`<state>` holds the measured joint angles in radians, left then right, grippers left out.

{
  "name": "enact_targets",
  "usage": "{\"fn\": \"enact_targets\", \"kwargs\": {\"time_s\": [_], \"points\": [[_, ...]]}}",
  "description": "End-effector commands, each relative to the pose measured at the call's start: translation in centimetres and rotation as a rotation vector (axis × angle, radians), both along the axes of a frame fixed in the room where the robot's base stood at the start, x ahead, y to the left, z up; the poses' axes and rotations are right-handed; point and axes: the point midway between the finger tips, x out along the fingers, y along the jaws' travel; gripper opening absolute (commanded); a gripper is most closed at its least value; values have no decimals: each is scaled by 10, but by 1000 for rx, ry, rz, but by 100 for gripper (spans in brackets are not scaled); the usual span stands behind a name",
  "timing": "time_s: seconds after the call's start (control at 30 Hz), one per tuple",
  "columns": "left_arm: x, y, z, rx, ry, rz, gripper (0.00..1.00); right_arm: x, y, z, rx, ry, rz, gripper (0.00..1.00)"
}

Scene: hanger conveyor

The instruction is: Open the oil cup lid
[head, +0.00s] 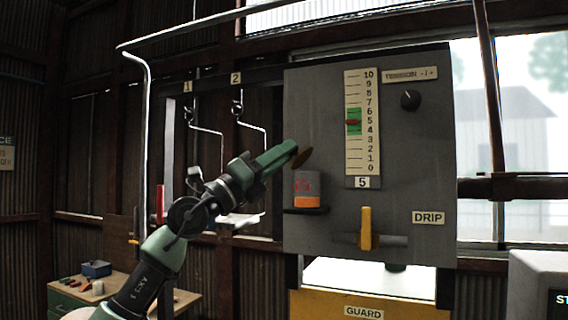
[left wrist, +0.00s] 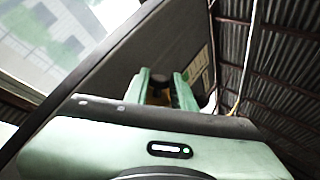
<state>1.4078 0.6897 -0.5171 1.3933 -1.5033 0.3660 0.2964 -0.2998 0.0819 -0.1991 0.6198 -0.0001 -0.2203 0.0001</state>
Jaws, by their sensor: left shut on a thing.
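The oil cup (head: 307,186) stands on a small dark bracket at the left side of the grey panel. It is grey with orange at its lower part and a red marking. Its brown lid (head: 302,158) is tilted steeply above the cup's top, at my fingertips. My left gripper (head: 294,150) reaches in from the lower left and is shut on the lid. The fingers hide part of it. In the left wrist view, the two green fingers (left wrist: 162,78) point at the panel, with a dark brownish thing between them. My right gripper is not in view.
The grey panel (head: 330,220) carries a 0–10 scale (head: 361,122), a black knob (head: 410,99) and a yellow drip handle (head: 366,229). Hanger hooks (head: 205,130) hang left of it. A yellow guard (head: 340,306) lies below. A workbench (head: 165,300) stands at the lower left.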

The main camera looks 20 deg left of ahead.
Motion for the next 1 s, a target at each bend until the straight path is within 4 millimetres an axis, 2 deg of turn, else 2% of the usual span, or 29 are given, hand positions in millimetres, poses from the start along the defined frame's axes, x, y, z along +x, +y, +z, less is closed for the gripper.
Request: {"fn": "enact_targets", "kwargs": {"time_s": [0.5,1.0], "points": [[-1,11,-4,-412,7,-10,0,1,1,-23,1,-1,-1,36],[-1,18,-7,-638,15,-2,0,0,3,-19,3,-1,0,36]]}}
